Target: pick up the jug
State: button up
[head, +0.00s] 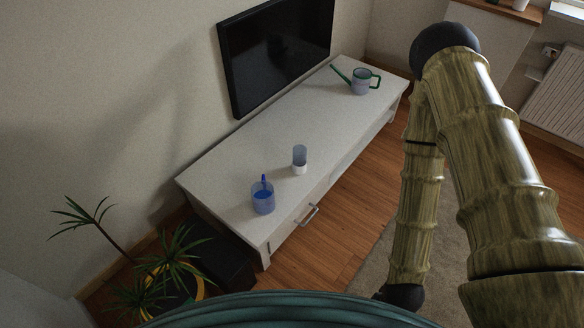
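A translucent blue jug (263,200) with a bright blue upright handle stands near the front left end of the white TV bench. It is upright and nothing touches it. My arm, with a bamboo-like surface, fills the right side of the head view and bends down to a dark joint at the bottom. My gripper is not visible. The arm parts that show are well to the right of the jug and apart from it.
A clear glass with a white base (299,160) stands right of the jug. A watering can with green spout and handle (361,82) stands at the bench's (252,138) far end. A TV (277,52) stands behind. A potted plant (172,275) is at lower left.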

aim_at(263, 195)
jog(key=z, duration=0.45)
jog(key=k, duration=1.1)
jog(key=u, duration=1.45)
jog(key=i, duration=0.5)
jog(key=u, duration=0.05)
